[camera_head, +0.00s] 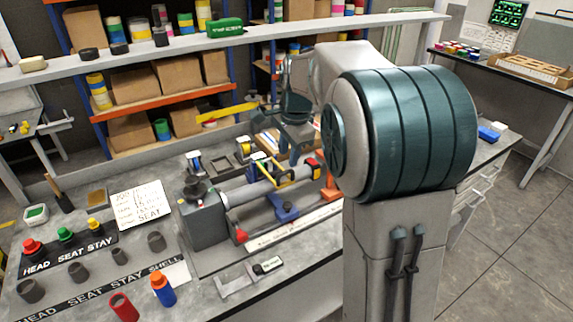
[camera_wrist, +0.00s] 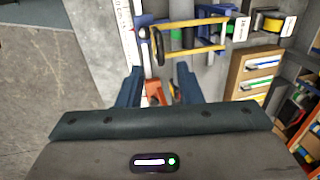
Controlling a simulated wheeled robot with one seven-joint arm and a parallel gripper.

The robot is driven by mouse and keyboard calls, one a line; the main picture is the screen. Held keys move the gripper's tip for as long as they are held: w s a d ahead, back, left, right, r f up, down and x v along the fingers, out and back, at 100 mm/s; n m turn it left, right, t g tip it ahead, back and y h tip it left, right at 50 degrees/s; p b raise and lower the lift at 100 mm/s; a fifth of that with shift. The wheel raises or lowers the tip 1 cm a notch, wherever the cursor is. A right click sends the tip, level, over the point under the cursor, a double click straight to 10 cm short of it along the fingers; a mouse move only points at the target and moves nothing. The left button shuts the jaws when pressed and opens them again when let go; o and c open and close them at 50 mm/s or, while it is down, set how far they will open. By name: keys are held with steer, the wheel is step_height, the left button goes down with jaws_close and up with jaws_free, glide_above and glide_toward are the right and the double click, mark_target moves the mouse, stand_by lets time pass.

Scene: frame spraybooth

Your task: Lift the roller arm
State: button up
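What looks like the roller arm (camera_head: 267,172), a frame of thin yellow bars with dark parts, stands at the bench fixture beside a long grey tube (camera_head: 255,187). In the wrist view its yellow bars (camera_wrist: 195,51) cross beyond the fingertips, with a dark loop-shaped part (camera_wrist: 159,46) at their left. My gripper (camera_wrist: 160,74) is open, with its two blue-grey fingers apart. No part of the frame is clearly between them; an orange piece (camera_wrist: 155,92) shows lower in the gap. In the head view my arm hides part of the fixture, and finger contact cannot be told.
A grey block (camera_head: 205,222) carries the tube's left end. An orange stand (camera_head: 329,188) and a blue clamp (camera_head: 284,208) are close by. Labelled pegs and caps (camera_head: 66,235) fill the bench's left. A shelf rail (camera_head: 280,30) runs behind. Floor at right is clear.

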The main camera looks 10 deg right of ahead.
mark_target(287, 173)
steer(key=shift+w+a+f, duration=0.1)
steer(key=shift+w+f, duration=0.05)
steer(key=shift+f, duration=0.7)
steer(key=shift+w+a+f, duration=0.1)
steer(key=shift+w+f, duration=0.1)
steer(key=shift+f, duration=0.7)
steer(key=shift+w+f, duration=0.15)
steer(key=shift+f, duration=0.7)
jaws_close()
